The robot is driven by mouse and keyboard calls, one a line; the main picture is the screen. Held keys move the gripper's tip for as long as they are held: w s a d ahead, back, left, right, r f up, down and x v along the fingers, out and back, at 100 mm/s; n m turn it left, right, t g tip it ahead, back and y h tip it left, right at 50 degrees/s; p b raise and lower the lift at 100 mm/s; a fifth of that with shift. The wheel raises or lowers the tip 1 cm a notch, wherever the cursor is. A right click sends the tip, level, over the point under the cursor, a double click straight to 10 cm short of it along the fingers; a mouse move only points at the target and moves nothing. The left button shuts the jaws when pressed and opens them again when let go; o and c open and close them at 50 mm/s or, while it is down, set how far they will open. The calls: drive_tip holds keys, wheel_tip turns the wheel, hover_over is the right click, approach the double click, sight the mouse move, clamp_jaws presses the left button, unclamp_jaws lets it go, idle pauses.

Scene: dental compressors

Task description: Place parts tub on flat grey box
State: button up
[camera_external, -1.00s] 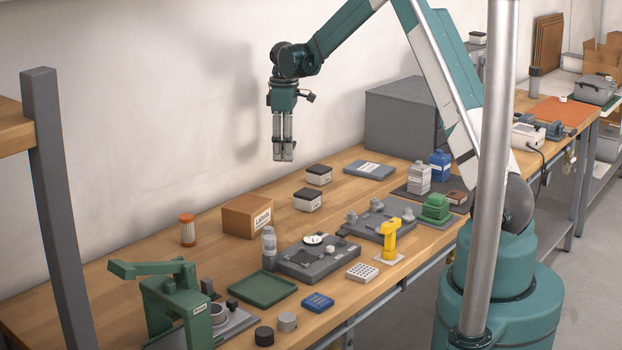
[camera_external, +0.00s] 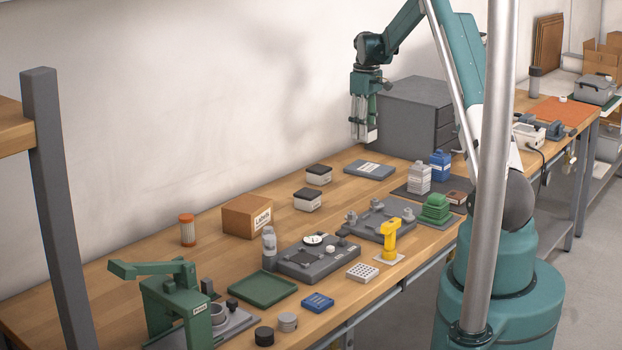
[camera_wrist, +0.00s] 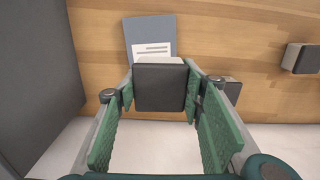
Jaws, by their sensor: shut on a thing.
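A parts tub with a dark lid and pale body shows in the wrist view (camera_wrist: 160,86) between my fingers. My gripper (camera_external: 362,128) is shut on it, and the tub's pale side (camera_external: 371,135) shows at the fingertips in the external view. The flat grey box (camera_external: 369,169), blue-grey with a white label, lies on the bench below my gripper. In the wrist view the flat grey box (camera_wrist: 147,30) lies beyond the tub, which hides part of its near end. The tub is in the air, apart from the box.
Two similar dark-lidded tubs (camera_external: 319,174) (camera_external: 307,199) stand left of the flat box. A large grey drawer cabinet (camera_external: 403,115) stands close to the right and behind.

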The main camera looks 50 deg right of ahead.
drive_tip(key=shift+s+d, duration=0.3)
drive_tip(key=shift+d, duration=0.2)
drive_tip(key=shift+s+d, duration=0.25)
drive_tip(key=shift+d, duration=0.25)
hover_over(370, 167)
drive_tip(key=shift+s+a+f, duration=0.1)
drive_tip(key=shift+a+f, duration=0.05)
drive_tip(key=shift+f, duration=2.95)
drive_tip(key=shift+f, duration=1.9)
drive_tip(key=shift+f, duration=0.1)
drive_tip(key=o, duration=0.9)
drive_tip(key=shift+o, duration=0.3)
